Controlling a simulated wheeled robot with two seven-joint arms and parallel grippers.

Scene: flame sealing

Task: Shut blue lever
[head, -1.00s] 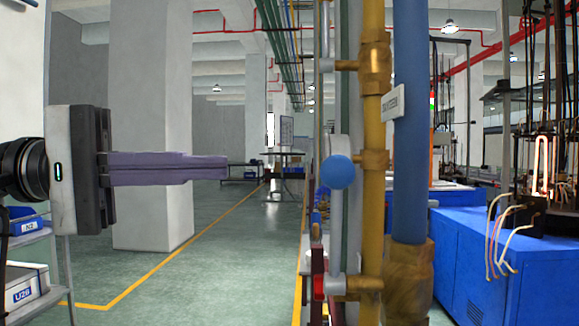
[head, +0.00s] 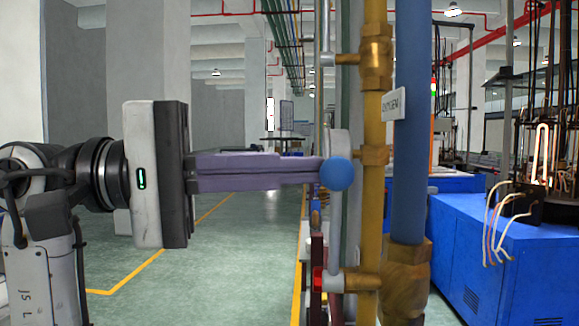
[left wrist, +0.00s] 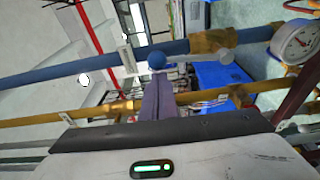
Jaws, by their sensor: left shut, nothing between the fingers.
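The knob also shows in the left wrist view (left wrist: 157,60), just past my fingertips. My left gripper (head: 318,170) comes in from the left, its purple fingers shut together and empty. Its tips are right at the left side of the knob in the head view; I cannot tell whether they touch it. The lever's stem is hard to make out behind the knob. My right gripper is not in view.
A vertical yellow pipe (head: 373,222) with brass fittings stands beside a thick blue pipe (head: 410,170) bearing a white label (head: 394,105). A blue cabinet (head: 495,262) with wires stands at the right. A pressure gauge (left wrist: 296,40) shows in the left wrist view. The floor at left is open.

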